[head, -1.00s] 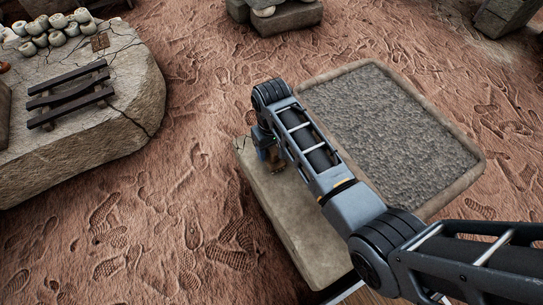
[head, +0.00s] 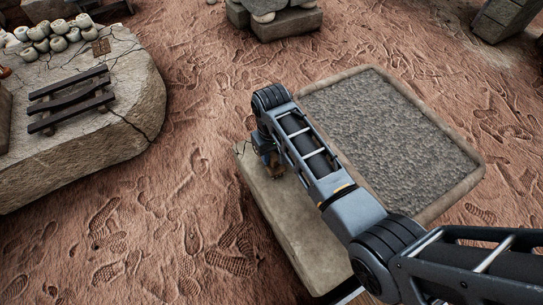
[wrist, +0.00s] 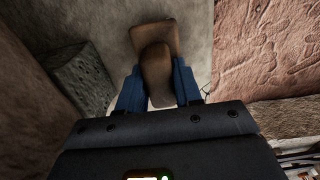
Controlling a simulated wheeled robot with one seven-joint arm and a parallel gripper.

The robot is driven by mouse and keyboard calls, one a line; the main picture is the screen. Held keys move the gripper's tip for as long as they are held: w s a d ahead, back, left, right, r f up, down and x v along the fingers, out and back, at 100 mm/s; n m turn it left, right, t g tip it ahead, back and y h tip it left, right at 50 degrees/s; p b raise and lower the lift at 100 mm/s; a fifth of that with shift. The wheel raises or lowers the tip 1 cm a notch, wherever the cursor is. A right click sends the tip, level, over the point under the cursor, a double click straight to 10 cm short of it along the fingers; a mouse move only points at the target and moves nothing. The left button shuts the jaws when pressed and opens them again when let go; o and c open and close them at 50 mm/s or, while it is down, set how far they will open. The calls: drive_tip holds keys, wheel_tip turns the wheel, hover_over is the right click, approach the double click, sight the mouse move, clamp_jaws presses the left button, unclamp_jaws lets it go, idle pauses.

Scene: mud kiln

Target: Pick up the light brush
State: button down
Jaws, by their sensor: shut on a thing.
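The light brush (wrist: 155,38) shows in the wrist view as a tan-brown block with a rounded brown part (wrist: 157,65) toward me. My gripper (wrist: 158,80) has its two blue fingers on either side of that rounded part and is shut on it. The brush is over or on a pale stone slab; I cannot tell whether it touches the slab. In the head view my gripper (head: 268,158) is over the far end of the pale slab (head: 295,225), and my arm hides most of the brush.
A gravel-filled bed (head: 390,130) with a raised rim lies right of the slab. A dark pitted block (wrist: 82,75) is left of my gripper in the wrist view. A large stone platform (head: 90,120) with a dark wooden rack (head: 70,98) stands at left. Footprinted ground lies between.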

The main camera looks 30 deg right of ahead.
wheel_tip(320, 180, up, 10)
drive_tip(key=p, duration=0.4)
